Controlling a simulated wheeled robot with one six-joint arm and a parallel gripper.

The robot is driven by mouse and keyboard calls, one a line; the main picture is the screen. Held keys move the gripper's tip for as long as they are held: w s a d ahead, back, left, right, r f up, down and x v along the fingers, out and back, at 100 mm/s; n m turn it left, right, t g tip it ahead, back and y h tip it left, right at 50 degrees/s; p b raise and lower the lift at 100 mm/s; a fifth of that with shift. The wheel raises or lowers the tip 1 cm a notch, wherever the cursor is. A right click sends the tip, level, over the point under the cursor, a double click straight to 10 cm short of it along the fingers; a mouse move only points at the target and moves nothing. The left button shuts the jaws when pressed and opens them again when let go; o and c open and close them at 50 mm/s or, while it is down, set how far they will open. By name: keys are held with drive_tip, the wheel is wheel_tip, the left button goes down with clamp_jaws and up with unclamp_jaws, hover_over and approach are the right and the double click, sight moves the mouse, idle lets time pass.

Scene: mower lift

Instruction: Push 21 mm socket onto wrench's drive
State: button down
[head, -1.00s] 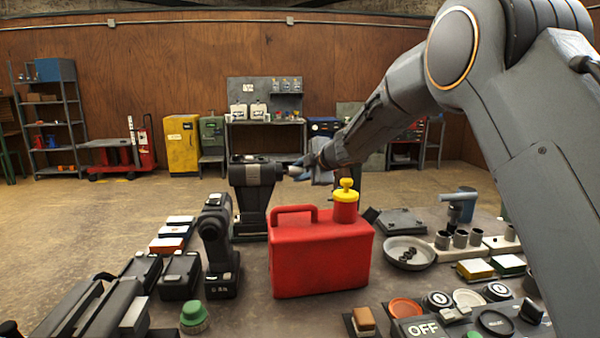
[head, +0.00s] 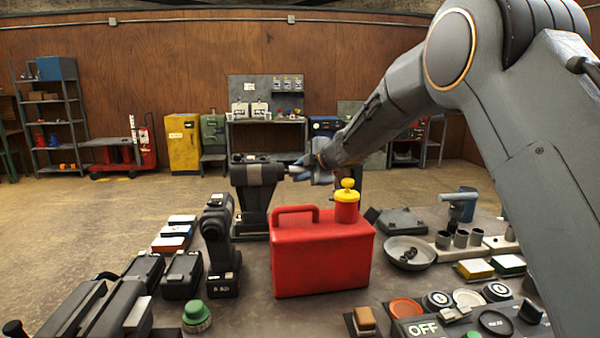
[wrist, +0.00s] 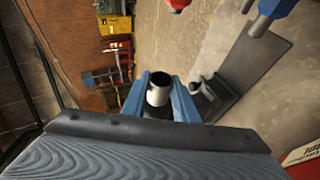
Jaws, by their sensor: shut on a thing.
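The black wrench (head: 256,176) sits raised on a dark stand behind the red can, with its nose pointing right. My gripper (head: 301,169) is at this nose end, reaching in from the right. In the wrist view its blue fingers (wrist: 160,97) are shut on a silver-grey socket (wrist: 157,95) with a dark open mouth. In the head view a small grey cylinder shows between the wrench body and my fingers. The drive itself is hidden there, and I cannot tell whether the socket is on it or just in front of it. The size mark is not readable.
A red can (head: 320,254) with a yellow cap stands just in front of the wrench. A black drill-like tool (head: 218,245) stands left of it. A rack of grey sockets (head: 460,240) and a round dish (head: 409,252) lie to the right. Several small items crowd the front.

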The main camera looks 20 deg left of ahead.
drive_tip(key=shift+s+a+p, duration=0.25)
drive_tip(key=shift+a+p, duration=0.1)
drive_tip(key=shift+a, duration=0.3)
idle(0.9)
drive_tip(key=c, duration=1.3)
unclamp_jaws()
drive_tip(key=shift+c, duration=0.2)
drive_tip(key=shift+d, duration=0.1)
